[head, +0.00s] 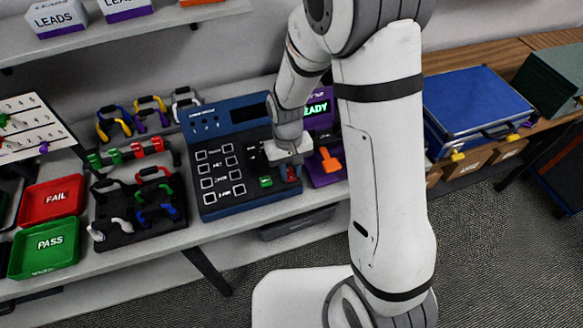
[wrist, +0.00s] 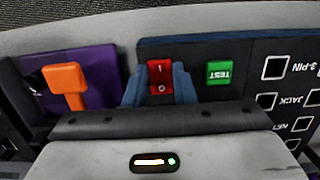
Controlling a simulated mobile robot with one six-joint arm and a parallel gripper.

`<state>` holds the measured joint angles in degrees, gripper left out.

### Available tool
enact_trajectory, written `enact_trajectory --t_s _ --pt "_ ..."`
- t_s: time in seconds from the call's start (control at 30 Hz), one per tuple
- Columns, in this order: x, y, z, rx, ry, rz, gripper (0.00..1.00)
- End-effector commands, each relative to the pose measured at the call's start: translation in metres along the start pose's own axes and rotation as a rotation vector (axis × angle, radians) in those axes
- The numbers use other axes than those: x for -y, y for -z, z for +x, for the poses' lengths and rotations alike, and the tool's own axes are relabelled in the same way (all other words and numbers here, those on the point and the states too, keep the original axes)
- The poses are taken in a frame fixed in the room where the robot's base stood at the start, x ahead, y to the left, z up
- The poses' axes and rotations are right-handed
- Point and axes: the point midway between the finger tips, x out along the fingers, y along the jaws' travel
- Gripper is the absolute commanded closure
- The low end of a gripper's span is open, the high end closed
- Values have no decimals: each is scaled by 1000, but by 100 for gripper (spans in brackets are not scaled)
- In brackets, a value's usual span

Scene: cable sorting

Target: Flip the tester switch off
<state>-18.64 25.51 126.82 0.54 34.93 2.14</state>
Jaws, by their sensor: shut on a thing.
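The tester (head: 222,150) is a blue box with a dark panel of labelled square sockets, standing on the bench; its display (head: 240,114) looks dark. Its red rocker switch (wrist: 160,74), marked I and O, shows in the wrist view between my two blue fingers. My gripper (wrist: 159,88) is shut on the red switch, a finger at each side. In the head view my gripper (head: 290,166) is over the tester's lower right corner and hides most of the switch. The green TEST button (wrist: 220,72) is beside the switch, apart from my fingers.
A purple device (head: 322,175) with an orange lever (head: 330,160) stands right of the tester, its screen showing part of READY. Left are a black tray (head: 120,235) of coloured cables and red FAIL (head: 52,222) and green PASS (head: 45,264) bins. A blue case (head: 475,97) stands right.

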Motion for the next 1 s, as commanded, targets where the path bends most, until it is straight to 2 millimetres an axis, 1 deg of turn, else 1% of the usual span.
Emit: enact_trajectory --t_s 0.03,0.2,0.53,0.57,0.6,0.8,1.0 --pt "0 2 -3 37 0 1 99" --pt "0 4 -2 119 1 1 99" --pt "0 4 -2 132 0 0 99" --pt "0 4 -2 132 0 0 75" --pt "0 4 -2 132 0 0 72" --pt "0 4 -2 131 0 -1 55" --pt "0 4 -2 131 0 -1 55"
